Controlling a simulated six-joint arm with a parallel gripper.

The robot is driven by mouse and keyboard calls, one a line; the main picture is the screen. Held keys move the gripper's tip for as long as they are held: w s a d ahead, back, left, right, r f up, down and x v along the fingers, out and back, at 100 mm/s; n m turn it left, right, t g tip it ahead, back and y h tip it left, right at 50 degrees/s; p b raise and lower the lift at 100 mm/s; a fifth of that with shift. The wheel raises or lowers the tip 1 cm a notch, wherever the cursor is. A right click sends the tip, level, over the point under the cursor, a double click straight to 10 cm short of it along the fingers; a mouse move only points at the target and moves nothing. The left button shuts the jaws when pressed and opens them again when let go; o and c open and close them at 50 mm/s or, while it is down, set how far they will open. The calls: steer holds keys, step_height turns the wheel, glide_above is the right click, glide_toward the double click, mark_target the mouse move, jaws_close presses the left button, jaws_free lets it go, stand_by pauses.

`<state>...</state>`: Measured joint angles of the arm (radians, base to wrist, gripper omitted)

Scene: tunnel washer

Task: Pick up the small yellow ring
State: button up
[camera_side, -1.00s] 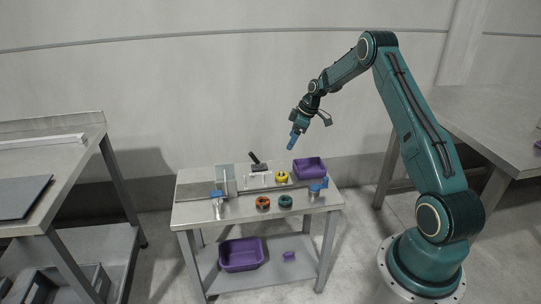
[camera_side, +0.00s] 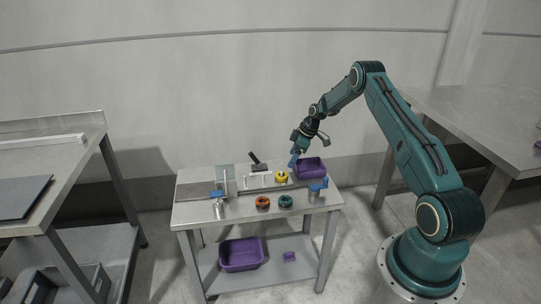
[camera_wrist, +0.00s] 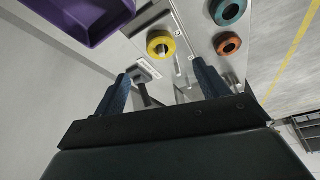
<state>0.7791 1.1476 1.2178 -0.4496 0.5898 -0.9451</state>
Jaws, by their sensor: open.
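The small yellow ring (camera_side: 281,177) lies on the metal table at the back, left of the purple bin. In the wrist view the yellow ring (camera_wrist: 161,44) shows ahead of the fingers, with a pale peg or post in its hole. My gripper (camera_side: 294,160) is above the table's back edge, just left of the purple bin and higher than the ring. In the wrist view my gripper (camera_wrist: 163,82) has its two blue fingers spread apart with nothing between them. The ring is apart from the fingers.
The purple bin (camera_side: 310,168) stands right of the ring. A teal ring (camera_side: 286,201) and an orange ring (camera_side: 263,202) sit near the front edge. A black-handled tool (camera_side: 258,163) and a white bracket (camera_side: 257,180) are left of the yellow ring.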

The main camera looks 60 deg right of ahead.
mark_target(283, 174)
steer(key=shift+x, duration=2)
steer(key=shift+f, duration=0.15)
steer(key=shift+x, duration=2.5)
steer(key=shift+s+a, duration=0.1)
steer(key=c, duration=1.1)
steer(key=shift+c, duration=0.2)
step_height(283, 174, up, 20)
